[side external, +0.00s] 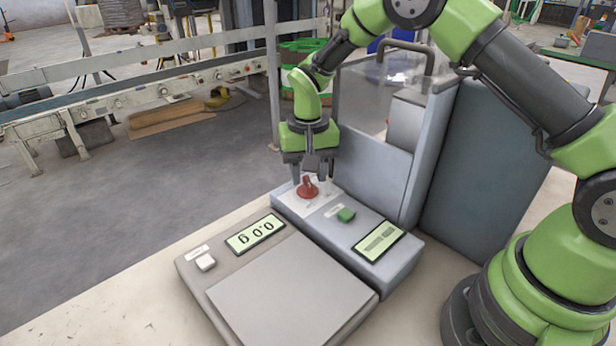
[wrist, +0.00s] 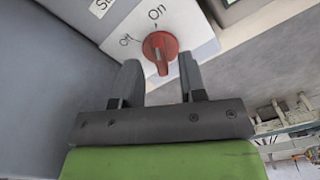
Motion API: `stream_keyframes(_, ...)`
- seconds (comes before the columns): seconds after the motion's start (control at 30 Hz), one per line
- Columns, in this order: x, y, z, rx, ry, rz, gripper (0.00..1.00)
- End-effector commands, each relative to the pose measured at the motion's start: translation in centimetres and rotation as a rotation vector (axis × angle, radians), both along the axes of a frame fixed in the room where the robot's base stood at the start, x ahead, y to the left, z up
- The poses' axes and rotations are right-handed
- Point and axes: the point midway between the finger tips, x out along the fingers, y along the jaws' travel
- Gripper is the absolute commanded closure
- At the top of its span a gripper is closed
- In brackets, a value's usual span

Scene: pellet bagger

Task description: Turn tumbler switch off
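The tumbler switch is a red rotary knob (side external: 307,188) on a white plate (side external: 304,201) on the grey control box. In the wrist view the red knob (wrist: 160,50) sits beside the printed words "Off" and "On". My gripper (side external: 308,178) points down just above and around the knob. In the wrist view my gripper (wrist: 158,80) has its two dark fingers apart, one to each side of the knob's lower end, with gaps between fingers and knob. The gripper is open and holds nothing.
A green button (side external: 346,215) and a small display (side external: 379,241) sit on the same box. A scale (side external: 283,290) with a display reading 0.0 g (side external: 256,234) and a white button (side external: 205,262) stands in front. A tall grey housing (side external: 375,175) rises close behind my gripper.

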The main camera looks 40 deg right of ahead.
Motion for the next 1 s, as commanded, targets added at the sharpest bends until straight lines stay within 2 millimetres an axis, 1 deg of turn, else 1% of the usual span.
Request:
stream_keyframes(0.03, 0.0, 0.0, -0.6, 0.0, 0.001, 0.0, 0.62)
stream_keyframes(0.13, 0.0, 0.0, -1.3, 0.0, 0.0, 0.0, 0.62)
stream_keyframes(0.43, 0.0, 0.0, -1.6, 0.0, -0.001, 0.0, 0.62)
stream_keyframes(0.47, 0.0, 0.0, -1.6, 0.0, -0.001, 0.0, 0.64)
stream_keyframes(0.5, 0.0, 0.0, -1.6, 0.0, -0.001, 0.0, 0.73)
stream_keyframes(0.57, 0.0, 0.0, -1.6, 0.0, -0.002, 0.0, 0.87)
stream_keyframes(0.6, 0.0, 0.0, -1.6, 0.0, -0.002, 0.0, 0.96)
stream_keyframes(0.63, 0.0, 0.0, -1.6, 0.0, -0.002, 0.0, 1.0)
stream_keyframes(1.0, 0.0, 0.0, -1.5, 0.0, -0.001, 0.035, 1.0)
